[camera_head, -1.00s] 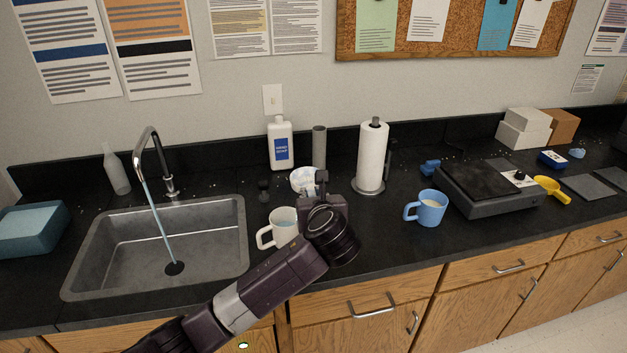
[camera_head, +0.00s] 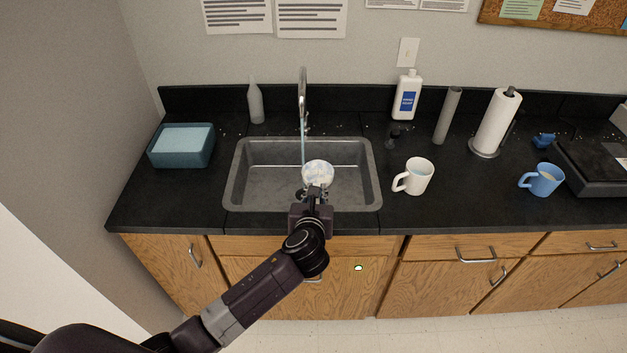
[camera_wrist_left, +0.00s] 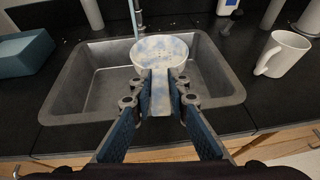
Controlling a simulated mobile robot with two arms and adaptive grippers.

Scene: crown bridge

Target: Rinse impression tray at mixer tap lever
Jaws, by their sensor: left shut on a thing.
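The impression tray (camera_head: 318,172) is a round white piece with bluish patches and a flat handle, and it also shows in the left wrist view (camera_wrist_left: 160,49). My left gripper (camera_head: 313,194) is shut on the tray's handle, as the left wrist view (camera_wrist_left: 160,90) shows. The tray is over the sink (camera_head: 350,190), above its basin. The mixer tap (camera_head: 303,85) stands behind the sink with a thin stream of water running down. The stream passes close to the tray's left far side; I cannot tell whether it touches. My right gripper is not in view.
A teal tub (camera_head: 181,146) stands left of the sink. A white mug (camera_head: 418,177) is right of it and a blue mug (camera_head: 546,180) farther right.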

